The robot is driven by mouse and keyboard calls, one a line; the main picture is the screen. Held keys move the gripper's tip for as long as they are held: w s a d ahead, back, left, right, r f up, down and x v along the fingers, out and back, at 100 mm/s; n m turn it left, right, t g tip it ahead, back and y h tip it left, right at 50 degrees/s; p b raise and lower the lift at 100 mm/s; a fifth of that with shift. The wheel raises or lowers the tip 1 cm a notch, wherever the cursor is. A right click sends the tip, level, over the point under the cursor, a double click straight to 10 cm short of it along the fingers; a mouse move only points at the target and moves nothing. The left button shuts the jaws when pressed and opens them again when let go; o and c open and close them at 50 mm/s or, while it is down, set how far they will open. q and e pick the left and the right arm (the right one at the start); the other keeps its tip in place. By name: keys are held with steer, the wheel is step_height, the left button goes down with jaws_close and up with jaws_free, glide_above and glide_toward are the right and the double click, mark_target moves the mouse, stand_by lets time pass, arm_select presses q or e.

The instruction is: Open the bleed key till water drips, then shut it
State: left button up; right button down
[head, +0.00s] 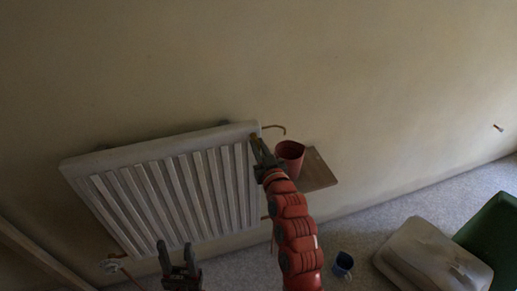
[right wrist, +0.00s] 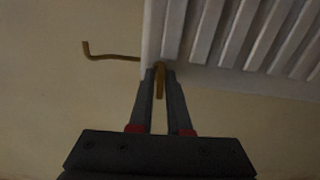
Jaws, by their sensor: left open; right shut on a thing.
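The white radiator (head: 160,149) hangs tilted in the head view; its edge also shows in the right wrist view (right wrist: 154,35). The brass bleed key (right wrist: 160,84) sits at the radiator's end, between the fingertips of my right gripper (right wrist: 160,75), which is shut on it. In the head view my right gripper (head: 262,152) reaches the radiator's upper right corner and mostly hides the key. A thin bent brass spout (right wrist: 112,57) sticks out from the radiator's side; it also shows in the head view (head: 275,127). I see no water at its end. My left gripper (head: 177,256) is open and empty below the radiator.
A reddish cup (head: 290,155) stands on a small wooden shelf (head: 322,174), close right of my right gripper. A blue mug (head: 343,262) is on the carpet. A pale cushion-like object (head: 430,255) and a green object (head: 492,235) are at the lower right. A valve (head: 113,263) is at lower left.

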steer(key=shift+f+m, duration=0.15)
steer(key=shift+m, duration=0.25)
steer(key=c, duration=1)
jaws_free()
steer(key=shift+o, duration=0.2)
steer(key=shift+s, duration=0.1)
steer(key=shift+s+d, duration=0.15)
steer(key=shift+s, duration=0.2)
steer(key=p+v, duration=0.5)
steer(key=v, duration=1.1)
steer(key=shift+s, duration=0.25)
